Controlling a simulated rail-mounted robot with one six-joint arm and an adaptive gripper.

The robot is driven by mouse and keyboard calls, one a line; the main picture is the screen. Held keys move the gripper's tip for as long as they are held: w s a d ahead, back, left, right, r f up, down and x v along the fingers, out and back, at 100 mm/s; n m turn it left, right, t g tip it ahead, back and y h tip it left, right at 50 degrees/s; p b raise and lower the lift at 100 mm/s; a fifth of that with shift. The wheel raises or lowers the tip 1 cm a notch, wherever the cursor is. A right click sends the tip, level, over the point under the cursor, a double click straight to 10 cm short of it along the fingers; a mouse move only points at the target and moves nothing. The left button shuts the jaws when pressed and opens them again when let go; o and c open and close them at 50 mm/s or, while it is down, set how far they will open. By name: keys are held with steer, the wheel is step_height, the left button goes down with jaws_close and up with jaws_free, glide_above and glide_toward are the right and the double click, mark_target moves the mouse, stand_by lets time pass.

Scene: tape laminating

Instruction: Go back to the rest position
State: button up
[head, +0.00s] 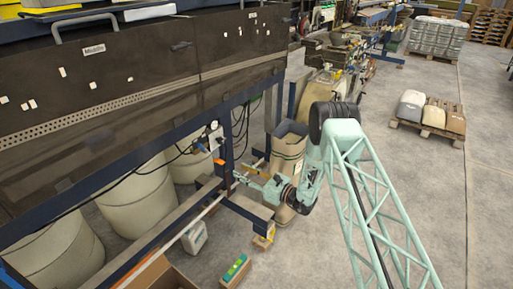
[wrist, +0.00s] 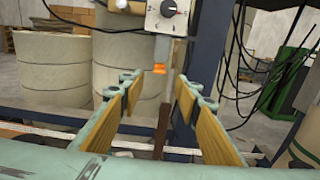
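My gripper (wrist: 158,105) shows in the wrist view with its two wood-coloured finger pads spread apart, open and with nothing held between them. Beyond the fingers are a grey control box with a black dial (wrist: 168,15) and an orange-tipped part (wrist: 160,69) below it. In the head view my pale green arm reaches down and left towards the machine frame, and my gripper (head: 243,180) is small there, close to the frame's blue post. The fingertips are too small in that view to tell any contact.
The dark laminating machine (head: 130,90) fills the upper left. Large pale rolls (head: 60,250) stand under it. A tall cardboard bin (head: 288,150) stands close behind my arm. An open box (head: 160,275) and a small green-topped box (head: 236,270) lie in front.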

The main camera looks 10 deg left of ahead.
steer(key=shift+r, duration=0.15)
steer(key=s+r+n+g, duration=0.3)
steer(key=s+r, duration=0.1)
steer(key=r, duration=0.7)
steer(key=s+r+n+g, duration=0.3)
steer(key=s+r+n, duration=0.1)
steer(key=r, duration=0.7)
steer(key=s+d+r+n+g+h, duration=0.2)
steer(key=s+d+r+n, duration=0.15)
steer(key=s+r, duration=0.5)
steer(key=s+d+r+n+g+h, duration=0.15)
steer(key=s+d+r, duration=0.25)
steer(key=s+r, duration=0.45)
steer(key=s+d+r+n+h, duration=0.3)
steer(key=s+d+r, duration=0.1)
steer(key=s+d, duration=0.45)
steer(key=s+d+r+n+h, duration=0.25)
steer(key=s+d+r, duration=0.35)
steer(key=s, duration=0.4)
steer(key=s+d+n+t+h, duration=0.2)
steer(key=s+d+t+h, duration=0.1)
steer(key=s+d, duration=0.7)
steer(key=s+d+r+n+t+h, duration=0.1)
steer(key=s+d+n+t+h, duration=0.2)
steer(key=s+d, duration=0.8)
steer(key=shift+d+r+h, duration=0.25)
steer(key=shift+d+h, duration=0.45)
steer(key=shift+d, duration=1.45)
steer(key=shift+a, duration=0.15)
